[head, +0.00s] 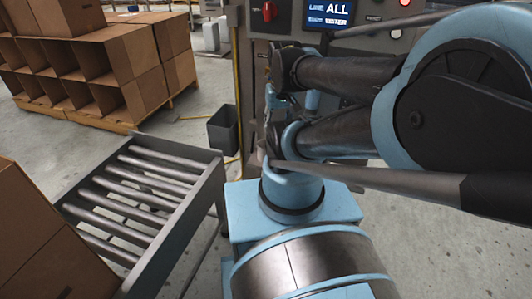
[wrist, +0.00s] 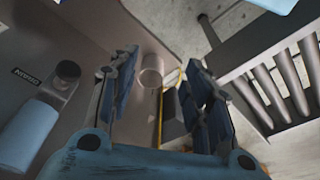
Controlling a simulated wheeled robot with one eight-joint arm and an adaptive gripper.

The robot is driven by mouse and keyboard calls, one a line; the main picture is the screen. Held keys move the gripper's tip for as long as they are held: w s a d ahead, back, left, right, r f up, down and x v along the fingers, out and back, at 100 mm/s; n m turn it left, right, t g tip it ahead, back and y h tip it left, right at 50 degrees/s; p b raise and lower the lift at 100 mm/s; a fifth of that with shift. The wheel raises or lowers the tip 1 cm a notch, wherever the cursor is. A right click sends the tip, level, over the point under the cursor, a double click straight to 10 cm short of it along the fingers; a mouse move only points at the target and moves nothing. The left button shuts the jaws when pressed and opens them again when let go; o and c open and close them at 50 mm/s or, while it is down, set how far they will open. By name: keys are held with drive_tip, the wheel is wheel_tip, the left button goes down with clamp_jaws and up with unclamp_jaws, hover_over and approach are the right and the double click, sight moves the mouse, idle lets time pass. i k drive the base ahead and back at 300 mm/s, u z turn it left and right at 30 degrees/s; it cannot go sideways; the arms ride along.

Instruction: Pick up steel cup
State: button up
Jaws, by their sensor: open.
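The steel cup (wrist: 151,79) shows in the wrist view as a small pale grey round shape, its rim facing the camera. It appears beyond and between the two dark blue fingers of my gripper (wrist: 160,68), closer to the left finger. The fingers stand apart with nothing held between them. I cannot tell how far the cup is from the fingertips or exactly what it rests on. In the head view my arm covers most of the gripper area, and I cannot make out the cup there.
A roller conveyor (head: 214,172) stands left of my arm, with a cardboard box (head: 40,240) at its near left. A dark bin (head: 223,130) sits on the floor behind. A control panel (head: 345,14) is at the top. Stacked open cartons (head: 135,60) stand far left.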

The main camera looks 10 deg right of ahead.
sight(261, 150)
drive_tip(key=u, duration=2.65)
drive_tip(key=k, duration=2.2)
drive_tip(key=z, duration=1.25)
